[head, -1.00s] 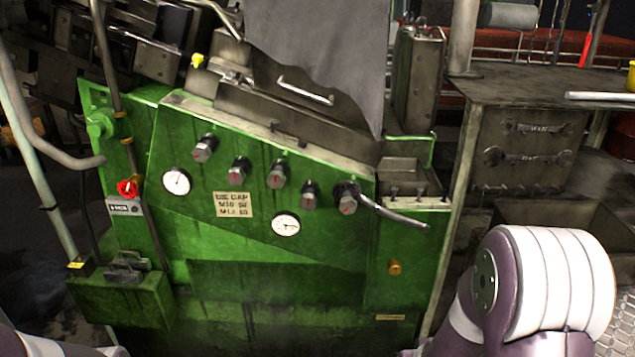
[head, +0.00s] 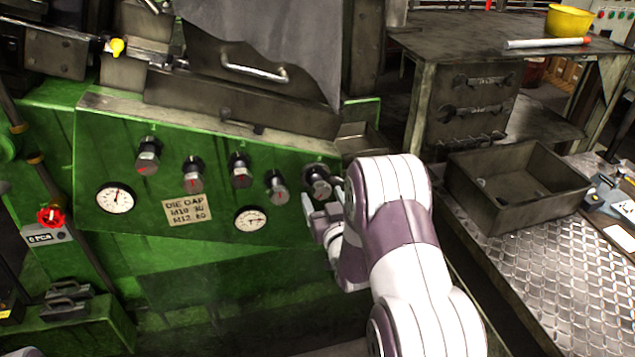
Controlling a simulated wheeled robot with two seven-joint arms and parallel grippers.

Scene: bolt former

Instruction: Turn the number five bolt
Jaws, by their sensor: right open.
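The green machine front carries a slanted row of several bolts with hex heads and red marks. The bolt at the far right of the row (head: 318,180), fifth from the left, sits beside my right gripper. The other bolts are the first (head: 148,156), second (head: 193,175), third (head: 240,170) and fourth (head: 277,188). My right gripper (head: 322,205) is open, its fingers pointing up and left just below and right of the fifth bolt. I cannot tell whether it touches the bolt. My left gripper is not in view.
Two dials (head: 116,198) (head: 250,219) and a label plate (head: 188,210) lie below the bolts. A red knob (head: 51,216) is at the left. A metal bin (head: 515,185) and tread-plate bench (head: 560,260) stand at the right, with a workbench (head: 450,40) behind.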

